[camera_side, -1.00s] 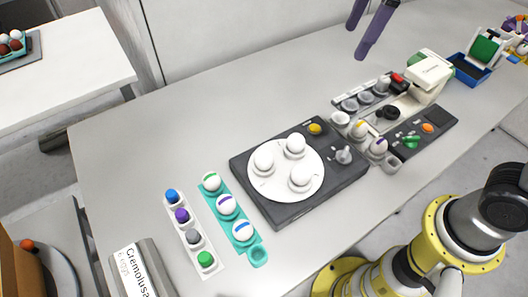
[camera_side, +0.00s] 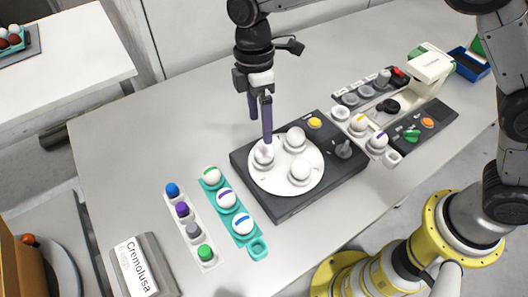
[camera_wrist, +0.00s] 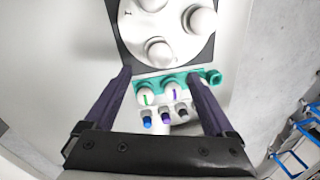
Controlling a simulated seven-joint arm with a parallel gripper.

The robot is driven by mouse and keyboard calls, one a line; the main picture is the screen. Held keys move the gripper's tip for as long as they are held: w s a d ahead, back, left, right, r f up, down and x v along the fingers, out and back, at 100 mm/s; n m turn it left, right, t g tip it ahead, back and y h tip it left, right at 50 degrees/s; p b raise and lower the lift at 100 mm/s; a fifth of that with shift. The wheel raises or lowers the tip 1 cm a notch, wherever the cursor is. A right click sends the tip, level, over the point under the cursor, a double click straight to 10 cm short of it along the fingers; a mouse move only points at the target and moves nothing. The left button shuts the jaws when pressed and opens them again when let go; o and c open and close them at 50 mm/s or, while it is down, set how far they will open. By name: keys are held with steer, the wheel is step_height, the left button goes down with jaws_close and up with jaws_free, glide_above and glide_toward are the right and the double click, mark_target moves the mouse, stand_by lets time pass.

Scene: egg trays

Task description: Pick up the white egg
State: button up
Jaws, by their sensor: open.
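Three plain white eggs stand on a round white plate (camera_side: 281,184) of a dark machine: a left one (camera_side: 263,157), a back one (camera_side: 295,139) and a front one (camera_side: 300,170). My gripper (camera_side: 260,130) is open, with purple fingers pointing down. In the side view one fingertip overlaps the left egg; I cannot tell whether it touches. In the wrist view the fingers (camera_wrist: 157,74) are apart with nothing gripped between them, and the plate with its white eggs (camera_wrist: 159,51) lies just beyond the tips, partly cut off by the frame's top.
A teal tray (camera_side: 258,249) holds white eggs with green, purple and blue bands. Beside it a white strip (camera_side: 208,266) carries coloured knobs. A label box (camera_side: 142,266) reads "Cremolusa". More banded eggs and a control panel (camera_side: 425,132) stand right. The back left tabletop is clear.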

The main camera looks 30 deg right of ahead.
mark_target(263, 145)
steer(key=shift+s+f, duration=0.2)
steer(key=shift+f, duration=1.1)
steer(key=shift+s+f, duration=0.25)
steer(key=shift+f, duration=1.1)
steer(key=shift+s+f, duration=0.2)
steer(key=shift+f, duration=1.1)
steer(key=shift+c, duration=0.2)
steer(key=c, duration=0.8)
